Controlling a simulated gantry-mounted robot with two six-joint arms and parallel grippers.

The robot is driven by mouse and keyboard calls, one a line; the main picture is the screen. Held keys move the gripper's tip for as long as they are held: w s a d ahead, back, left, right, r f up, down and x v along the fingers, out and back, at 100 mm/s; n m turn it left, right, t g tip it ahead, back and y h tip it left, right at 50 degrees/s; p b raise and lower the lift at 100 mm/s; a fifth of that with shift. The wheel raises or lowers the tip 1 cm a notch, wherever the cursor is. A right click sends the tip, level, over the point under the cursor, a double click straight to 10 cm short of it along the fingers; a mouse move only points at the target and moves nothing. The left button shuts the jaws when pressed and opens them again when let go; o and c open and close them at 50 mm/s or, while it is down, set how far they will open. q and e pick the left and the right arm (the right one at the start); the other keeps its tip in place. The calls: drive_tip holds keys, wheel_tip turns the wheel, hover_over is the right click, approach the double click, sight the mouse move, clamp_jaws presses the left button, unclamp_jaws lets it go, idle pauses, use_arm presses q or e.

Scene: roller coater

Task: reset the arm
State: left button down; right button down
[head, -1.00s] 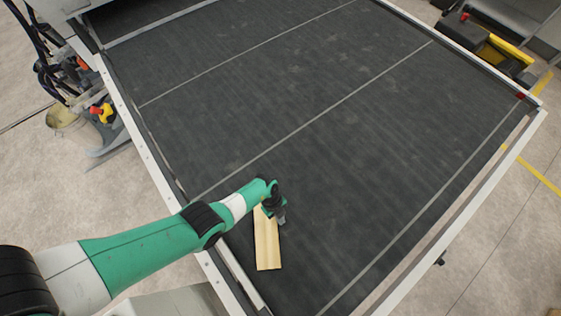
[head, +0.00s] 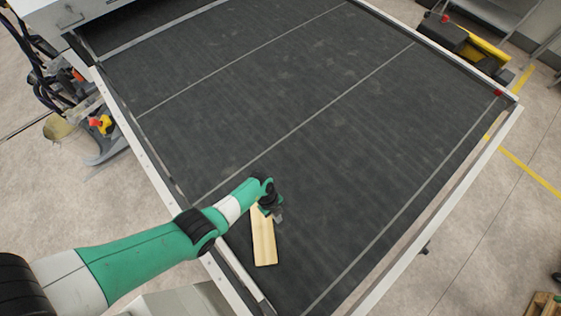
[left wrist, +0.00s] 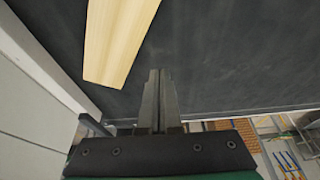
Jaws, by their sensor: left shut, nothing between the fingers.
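My left gripper (head: 277,215) is over the dark conveyor belt (head: 330,180), close to the far end of a light wooden board (head: 263,238). The board lies flat on the belt near its left edge, partly hidden by my wrist in the head view. In the left wrist view the gripper fingers (left wrist: 158,75) are shut together and empty. The board (left wrist: 118,40) shows there to the left of the fingers, apart from them in the picture. My right gripper is not in view.
White rails (head: 455,181) border the belt. A yellow and black unit with a red button (head: 446,18) stands past the far right corner. Hoses and a red and yellow part (head: 101,124) are at the left. The belt beyond the board is clear.

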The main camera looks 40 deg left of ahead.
use_arm(q)
drive_tip(key=shift+v, duration=0.9)
